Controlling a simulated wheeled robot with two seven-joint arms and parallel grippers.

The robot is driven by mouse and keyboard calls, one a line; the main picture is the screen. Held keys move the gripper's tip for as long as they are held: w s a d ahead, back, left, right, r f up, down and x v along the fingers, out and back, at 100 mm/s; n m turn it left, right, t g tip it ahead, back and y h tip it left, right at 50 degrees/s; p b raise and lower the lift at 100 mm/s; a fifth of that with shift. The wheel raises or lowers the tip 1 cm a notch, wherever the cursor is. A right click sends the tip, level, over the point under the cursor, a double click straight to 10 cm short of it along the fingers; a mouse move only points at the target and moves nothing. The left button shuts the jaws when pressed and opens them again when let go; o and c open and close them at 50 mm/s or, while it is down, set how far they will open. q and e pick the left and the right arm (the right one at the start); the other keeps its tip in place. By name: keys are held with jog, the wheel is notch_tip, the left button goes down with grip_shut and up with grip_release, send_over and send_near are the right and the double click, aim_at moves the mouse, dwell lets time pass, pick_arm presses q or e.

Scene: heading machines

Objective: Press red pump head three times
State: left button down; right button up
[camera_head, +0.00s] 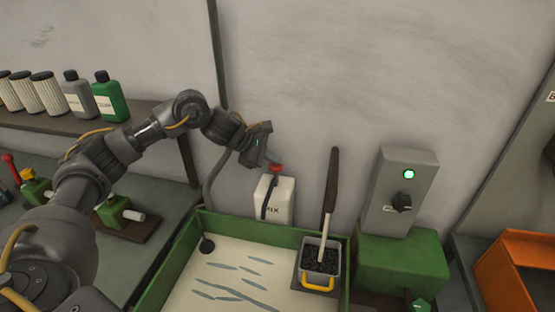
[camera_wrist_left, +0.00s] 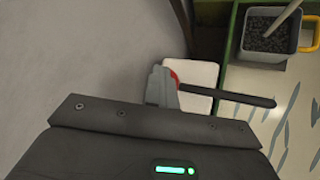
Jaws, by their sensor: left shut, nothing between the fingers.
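The white bottle (camera_wrist_left: 203,75) shows beneath. I cannot tell whether the fingers touch the head. My right gripper is not in view.
A grey bucket (camera_head: 312,264) with dark granules and an upright wooden handle (camera_head: 331,180) stands right of the bottle. A grey control box (camera_head: 403,190) with a green light sits on a green block. The tray (camera_head: 225,275) holds pale liquid. A shelf (camera_head: 150,124) with bottles is at left.

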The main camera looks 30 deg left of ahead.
pick_arm(q)
jog(key=shift+w+a+r+p, duration=0.1)
jog(key=shift+a+r+p, duration=0.25)
jog(key=shift+a+r, duration=0.2)
jog(key=shift+w+a+r, duration=0.25)
jog(key=shift+a+r, duration=0.1)
jog(key=shift+r, duration=0.3)
jog(key=shift+a+r+p, duration=0.1)
jog(key=shift+r+p, duration=0.55)
jog(key=shift+r, duration=0.1)
notch_tip(320, 180, up, 4)
jog(key=shift+f+p, duration=0.2)
jog(key=shift+p, duration=0.8)
